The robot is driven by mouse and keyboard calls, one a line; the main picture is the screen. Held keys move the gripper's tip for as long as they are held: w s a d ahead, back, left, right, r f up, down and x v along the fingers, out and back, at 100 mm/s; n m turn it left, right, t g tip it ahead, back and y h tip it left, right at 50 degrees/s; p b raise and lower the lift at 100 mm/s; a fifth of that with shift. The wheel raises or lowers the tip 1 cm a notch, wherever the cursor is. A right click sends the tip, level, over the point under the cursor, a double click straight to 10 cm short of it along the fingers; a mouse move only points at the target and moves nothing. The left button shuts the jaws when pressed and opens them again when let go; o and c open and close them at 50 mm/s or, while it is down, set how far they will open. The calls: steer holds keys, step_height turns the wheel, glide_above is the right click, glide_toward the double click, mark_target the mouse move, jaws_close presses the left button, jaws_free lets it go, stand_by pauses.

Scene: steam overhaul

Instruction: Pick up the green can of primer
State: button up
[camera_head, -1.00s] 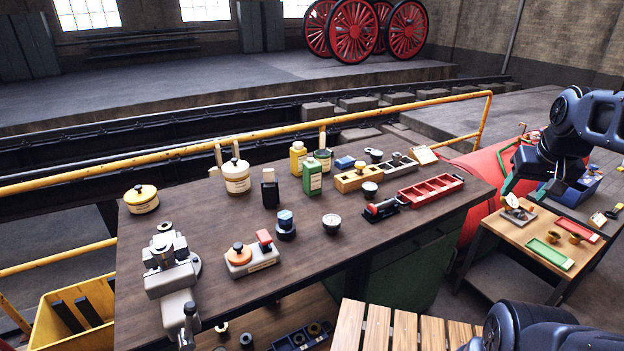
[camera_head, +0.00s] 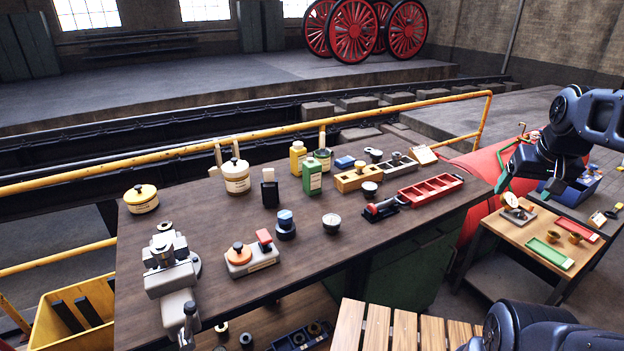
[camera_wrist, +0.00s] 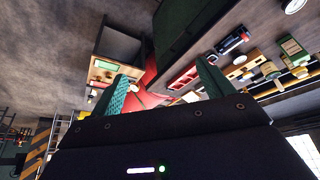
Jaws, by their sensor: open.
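A green rectangular can (camera_head: 312,177) with a pale label stands upright on the dark workbench (camera_head: 335,256). Just behind it is a round dark green tin (camera_head: 323,159) with a pale label, beside a yellow bottle (camera_head: 298,157). I cannot read the labels to tell which green container holds primer. My gripper (camera_wrist: 163,85) is open and empty, its two teal fingers spread in the wrist view. In the head view it is to the right of the bench, well away from both containers. The green rectangular can also shows at the right of the wrist view (camera_wrist: 292,50).
A yellow rail (camera_head: 220,150) runs behind the bench. A small wooden table (camera_head: 505,240) is at right.

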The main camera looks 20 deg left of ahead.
steer(key=w+a+r+n+g, duration=0.1)
steer(key=w+a+r+n, duration=0.15)
steer(key=w+a, duration=0.7)
steer(key=w+a+r+n+g, duration=0.1)
steer(key=w+a+r+n, duration=0.15)
steer(key=w+a, duration=0.75)
steer(key=n+g, duration=0.3)
steer(key=n, duration=0.1)
glide_above(312, 163)
steer(key=f, duration=1.8)
steer(key=shift+s+d+f, duration=0.1)
steer(key=shift+d+f, duration=0.25)
steer(key=shift+f, duration=0.05)
steer(key=shift+a+f, duration=0.35)
steer(key=shift+f, duration=0.1)
step_height(312, 163, down, 5)
steer(key=shift+r, duration=0.1)
steer(key=shift+w+f, duration=0.15)
steer(key=shift+f, duration=1.25)
steer(key=shift+w+f, duration=0.1)
steer(key=shift+f, duration=1.3)
steer(key=c, duration=1.4)
